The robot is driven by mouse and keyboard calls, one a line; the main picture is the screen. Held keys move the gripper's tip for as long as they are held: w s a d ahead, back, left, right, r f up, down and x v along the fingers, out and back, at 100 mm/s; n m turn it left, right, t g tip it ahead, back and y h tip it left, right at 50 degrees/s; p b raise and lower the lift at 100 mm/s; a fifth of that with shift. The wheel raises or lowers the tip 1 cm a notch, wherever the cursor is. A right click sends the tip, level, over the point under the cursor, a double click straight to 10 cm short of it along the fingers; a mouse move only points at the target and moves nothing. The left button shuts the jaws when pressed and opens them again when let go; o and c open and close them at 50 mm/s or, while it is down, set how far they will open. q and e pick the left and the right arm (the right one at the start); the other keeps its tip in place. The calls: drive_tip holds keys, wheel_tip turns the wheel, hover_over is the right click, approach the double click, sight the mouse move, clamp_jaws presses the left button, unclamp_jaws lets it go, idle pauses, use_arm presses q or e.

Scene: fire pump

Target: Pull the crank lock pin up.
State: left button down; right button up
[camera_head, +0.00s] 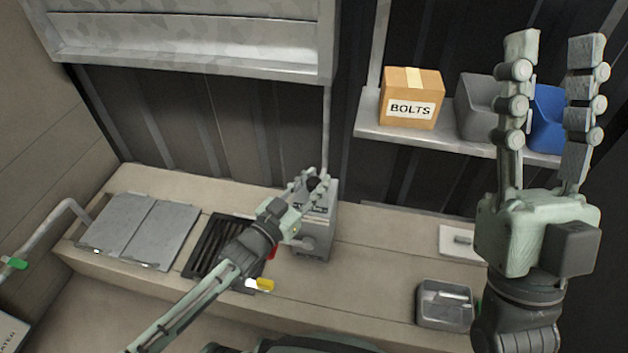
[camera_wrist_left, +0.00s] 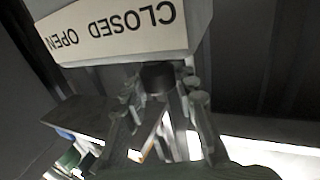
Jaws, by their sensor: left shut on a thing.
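A grey metal pump box (camera_head: 318,235) stands on the bench near the middle of the head view. A dark round knob (camera_head: 315,184), which looks like the lock pin's head, shows at its top. My left gripper (camera_head: 309,181) is shut on this knob. In the left wrist view the dark knob (camera_wrist_left: 157,77) sits between the fingers, just by a plate (camera_wrist_left: 112,28) marked CLOSED and OPEN. The pin's shaft is hidden, so I cannot tell how far up it is. My right gripper (camera_head: 555,55) is raised at the right, open and empty.
A black grate (camera_head: 205,250) and grey lids (camera_head: 140,230) lie on the bench to the left. A yellow-handled part (camera_head: 264,285) is near the front. A metal tray (camera_head: 444,304) is at the right. A shelf above holds a BOLTS box (camera_head: 411,97) and bins.

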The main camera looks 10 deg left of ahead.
use_arm(q)
drive_tip(key=shift+r+p, duration=0.35)
drive_tip(key=shift+r, duration=0.25)
use_arm(e)
drive_tip(key=shift+w+a+f+g, duration=0.35)
drive_tip(key=shift+w+f+g, duration=0.05)
drive_tip(key=shift+w+g, duration=0.25)
drive_tip(key=shift+w+a+f+g, duration=0.3)
drive_tip(key=shift+w+f+g, duration=0.1)
drive_tip(key=shift+w+g, duration=0.2)
use_arm(q)
drive_tip(key=c, duration=1.1)
unclamp_jaws()
drive_tip(key=shift+c, duration=0.2)
use_arm(e)
drive_tip(key=shift+s, duration=0.1)
use_arm(q)
drive_tip(key=v, duration=1.2)
